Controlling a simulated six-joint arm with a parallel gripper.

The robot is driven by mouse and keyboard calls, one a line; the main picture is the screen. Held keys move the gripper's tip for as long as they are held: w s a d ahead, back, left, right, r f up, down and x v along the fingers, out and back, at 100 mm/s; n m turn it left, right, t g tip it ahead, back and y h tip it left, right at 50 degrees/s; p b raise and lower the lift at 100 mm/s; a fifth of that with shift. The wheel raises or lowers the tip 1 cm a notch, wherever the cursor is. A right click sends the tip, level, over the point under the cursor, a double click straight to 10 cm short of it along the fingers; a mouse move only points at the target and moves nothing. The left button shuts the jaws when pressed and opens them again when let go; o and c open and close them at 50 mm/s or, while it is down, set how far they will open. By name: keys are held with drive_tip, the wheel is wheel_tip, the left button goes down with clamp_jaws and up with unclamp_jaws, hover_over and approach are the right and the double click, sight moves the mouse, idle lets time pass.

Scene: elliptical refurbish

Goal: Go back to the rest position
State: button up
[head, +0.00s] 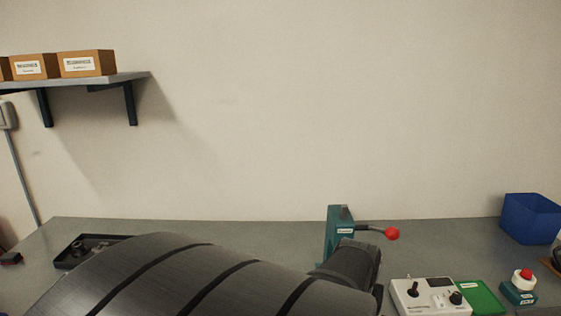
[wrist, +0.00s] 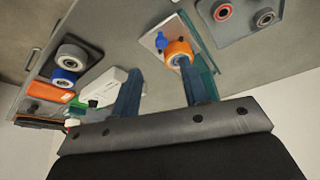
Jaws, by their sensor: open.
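My gripper (wrist: 165,75) shows in the wrist view as two blue-teal fingers spread apart with nothing held between them. Beyond the fingertips, an orange ring-shaped part with a bearing-like centre (wrist: 178,54) and a small blue part (wrist: 160,41) are on a pale plate (wrist: 150,40). I cannot tell the exact gap from the right finger to the orange part. In the head view my dark arm covers the lower middle, and the fingers cannot be made out there.
A teal lever device with a red ball (head: 392,234) stands behind my arm. A white control box (head: 425,296), green pad (head: 480,298), red button (head: 526,275) and blue bin (head: 530,218) are at right. A dark tray (head: 72,252) is at left. A wall shelf (head: 130,78) holds boxes.

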drive_tip(key=x, duration=0.9)
drive_tip(key=o, duration=1.2)
drive_tip(key=shift+w+r, duration=0.1)
drive_tip(key=shift+o, duration=0.5)
drive_tip(key=shift+w+r+m, duration=0.25)
drive_tip(key=shift+r+m, duration=0.05)
drive_tip(key=shift+m, duration=0.1)
drive_tip(key=w+r+m, duration=0.1)
drive_tip(key=r+m, duration=0.1)
drive_tip(key=w+r+m+g, duration=0.1)
drive_tip(key=r+m, duration=0.1)
drive_tip(key=w+r+m+g+y, duration=0.1)
drive_tip(key=r+m, duration=0.1)
drive_tip(key=shift+w+d+r, duration=0.3)
drive_tip(key=shift+w+r, duration=0.05)
wheel_tip(320, 180, up, 8)
drive_tip(key=w+m+g, duration=0.1)
drive_tip(key=m+g, duration=0.1)
drive_tip(key=m, duration=0.5)
drive_tip(key=shift+y, duration=0.4)
wheel_tip(320, 180, down, 10)
drive_tip(key=shift+a, duration=0.15)
